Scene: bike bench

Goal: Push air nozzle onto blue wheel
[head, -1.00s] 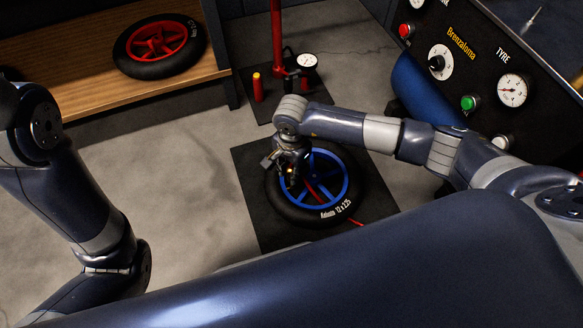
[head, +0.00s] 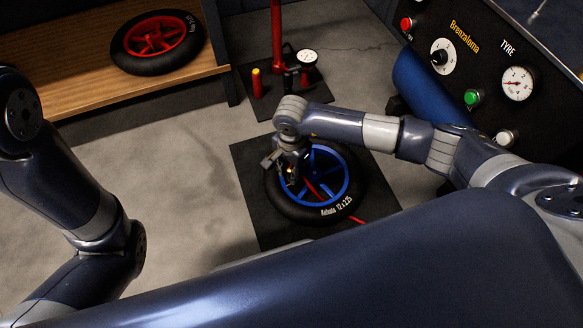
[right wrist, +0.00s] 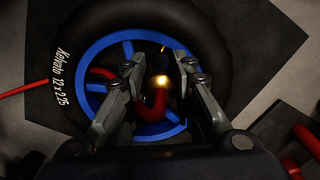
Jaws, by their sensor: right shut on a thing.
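The blue wheel (head: 341,184), a blue spoked rim in a black tyre, lies flat on a dark mat (head: 252,167) on the floor. It also fills much of the right wrist view (right wrist: 93,60). My right gripper (head: 291,180) is over the left part of the rim. In the right wrist view its fingers (right wrist: 161,75) are closed around the air nozzle (right wrist: 162,81), which has a brassy, bright end and a red hose (right wrist: 156,106). The fingers hide the valve area, so I cannot tell whether nozzle and valve touch. My left gripper is out of view.
A red wheel (head: 158,40) lies on a wooden bench (head: 75,75) at the upper left. A red floor pump (head: 277,45) with a gauge stands behind the mat. A control panel (head: 460,80) with dials and buttons is at the right. Grey floor left of the mat is clear.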

